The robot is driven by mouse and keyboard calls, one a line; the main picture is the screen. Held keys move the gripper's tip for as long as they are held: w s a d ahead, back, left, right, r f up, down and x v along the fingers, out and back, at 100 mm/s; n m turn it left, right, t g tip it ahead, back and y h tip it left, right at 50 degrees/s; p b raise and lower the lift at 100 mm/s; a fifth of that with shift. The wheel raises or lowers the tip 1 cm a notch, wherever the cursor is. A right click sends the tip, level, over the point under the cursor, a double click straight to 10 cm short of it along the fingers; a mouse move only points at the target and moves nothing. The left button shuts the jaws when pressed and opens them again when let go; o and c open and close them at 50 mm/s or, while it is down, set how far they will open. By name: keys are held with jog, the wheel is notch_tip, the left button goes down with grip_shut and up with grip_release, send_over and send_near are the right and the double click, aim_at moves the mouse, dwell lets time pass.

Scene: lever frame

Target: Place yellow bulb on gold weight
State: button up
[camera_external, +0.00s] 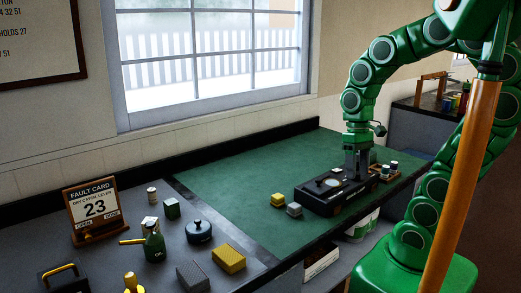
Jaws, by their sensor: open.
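My gripper (357,172) points down over the right part of a black lever-frame box (332,193) on the green mat. It looks empty, and its fingertips are small and partly hard to make out. A yellow rounded piece with a wide base (130,283) stands at the bottom edge of the view, cut off by it; I cannot tell whether it is the bulb or a weight. A yellow block (229,259) lies on the grey bench, and a small yellow block (278,199) sits left of the box. Neither is clearly the gold weight.
A grey block (294,210) sits by the box. A small tray with cylinders (383,173) is at its right. The green mat's back is clear.

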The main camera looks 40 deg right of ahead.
jog(key=s+d+h, duration=0.1)
jog(key=s+d, duration=0.3)
jog(key=d, duration=0.1)
jog(key=shift+d+f+n, duration=0.15)
jog(key=shift+d+n, duration=0.15)
jog(key=shift+d, duration=0.05)
jog(key=shift+s, duration=0.1)
dwell(0.8)
